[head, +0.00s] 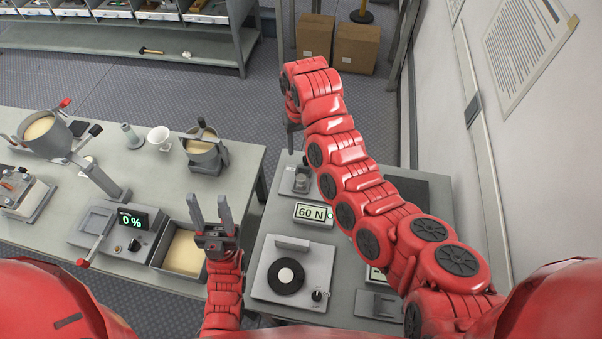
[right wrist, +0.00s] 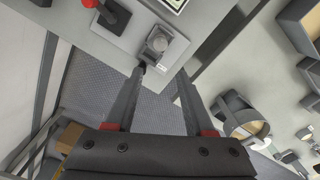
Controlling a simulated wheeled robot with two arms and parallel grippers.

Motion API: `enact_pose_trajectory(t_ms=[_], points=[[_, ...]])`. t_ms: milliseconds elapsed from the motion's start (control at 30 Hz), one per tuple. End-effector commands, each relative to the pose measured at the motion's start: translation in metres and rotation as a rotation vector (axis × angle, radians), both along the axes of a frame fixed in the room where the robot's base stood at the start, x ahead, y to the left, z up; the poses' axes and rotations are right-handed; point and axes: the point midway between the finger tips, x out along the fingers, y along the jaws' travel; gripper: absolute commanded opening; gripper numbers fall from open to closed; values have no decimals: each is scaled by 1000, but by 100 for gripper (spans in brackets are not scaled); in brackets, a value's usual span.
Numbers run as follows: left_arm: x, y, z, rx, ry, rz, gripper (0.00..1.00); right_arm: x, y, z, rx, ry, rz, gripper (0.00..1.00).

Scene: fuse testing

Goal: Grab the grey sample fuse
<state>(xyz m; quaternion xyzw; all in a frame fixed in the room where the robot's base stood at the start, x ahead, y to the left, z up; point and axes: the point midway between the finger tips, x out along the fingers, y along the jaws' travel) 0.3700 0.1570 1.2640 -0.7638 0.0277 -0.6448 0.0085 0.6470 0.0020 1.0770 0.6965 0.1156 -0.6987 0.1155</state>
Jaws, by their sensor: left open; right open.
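A small grey block with a cylindrical top (head: 301,180), possibly the grey sample fuse, sits on a plate behind the 60 N display. It also shows in the right wrist view as a grey fixture (right wrist: 158,42) with a small label, beyond my fingertips. I cannot tell for certain which part is the fuse. My right gripper (head: 291,128) hangs above the far end of the right table, partly hidden by its arm; its fingers (right wrist: 162,77) are apart and empty.
The 60 N display (head: 313,214) and a plate with a black disc (head: 288,276) are on the right table. The left table holds a 0 % display unit (head: 131,219), a sand-coloured tray (head: 155,258), metal pots (head: 205,152) and a white cup (head: 159,138). A wall stands at right.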

Motion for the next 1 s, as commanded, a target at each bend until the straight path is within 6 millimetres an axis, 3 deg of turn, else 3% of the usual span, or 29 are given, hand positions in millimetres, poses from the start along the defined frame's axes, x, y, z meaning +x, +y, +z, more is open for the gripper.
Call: enact_pose_trajectory(t_ms=[267, 367, 533, 767, 1000], points=[[0, 0, -52, 0, 1, 0, 50, 0, 0, -54, 0, 0, 0, 54], [0, 0, -48, 0, 0, 0, 50, -2, -1, -69, -2, 6, 0, 54], [0, 0, -57, 0, 0, 0, 50, -1, -1, -108, -2, 3, 1, 54], [0, 0, -59, 0, 0, 0, 50, -1, 0, -124, 0, -1, 0, 54], [0, 0, -73, 0, 0, 0, 50, -4, -3, -165, -1, 2, -1, 54]])
